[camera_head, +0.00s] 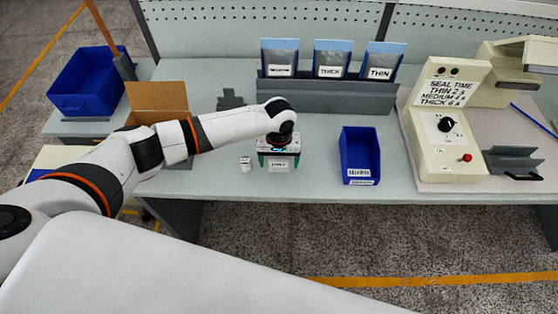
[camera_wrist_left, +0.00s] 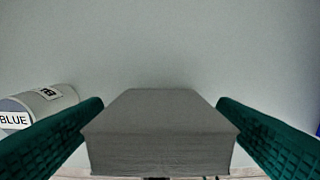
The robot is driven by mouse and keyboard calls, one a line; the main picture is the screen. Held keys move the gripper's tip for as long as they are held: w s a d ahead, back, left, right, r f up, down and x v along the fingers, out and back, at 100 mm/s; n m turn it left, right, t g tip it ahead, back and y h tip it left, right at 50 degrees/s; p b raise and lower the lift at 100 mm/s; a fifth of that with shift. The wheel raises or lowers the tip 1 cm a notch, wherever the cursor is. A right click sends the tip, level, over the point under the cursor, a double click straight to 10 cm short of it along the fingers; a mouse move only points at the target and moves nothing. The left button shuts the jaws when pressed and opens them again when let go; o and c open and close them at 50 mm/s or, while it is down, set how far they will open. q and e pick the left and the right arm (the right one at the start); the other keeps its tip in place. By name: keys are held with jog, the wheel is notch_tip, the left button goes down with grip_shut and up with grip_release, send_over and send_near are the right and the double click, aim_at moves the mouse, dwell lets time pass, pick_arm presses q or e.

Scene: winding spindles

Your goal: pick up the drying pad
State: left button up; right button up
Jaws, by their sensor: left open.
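A grey block, which looks like the drying pad (camera_wrist_left: 160,135), sits between the green fingers of my left gripper (camera_wrist_left: 160,108) in the left wrist view. The fingers are spread, one on each side, with a narrow gap visible. In the head view my left gripper (camera_head: 278,160) points down at the table's front part. A white label (camera_head: 279,164) too small to read shows between its fingers; the rest of the block there is hidden. My right gripper is not in view.
A blue bin (camera_head: 360,158) is to the right, the sealing machine (camera_head: 440,145) beyond. A grey rack (camera_head: 328,98) with pouches stands behind. An open cardboard box (camera_head: 158,98) is left.

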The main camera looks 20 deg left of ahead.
pick_arm(q)
jog(key=c, duration=1.1)
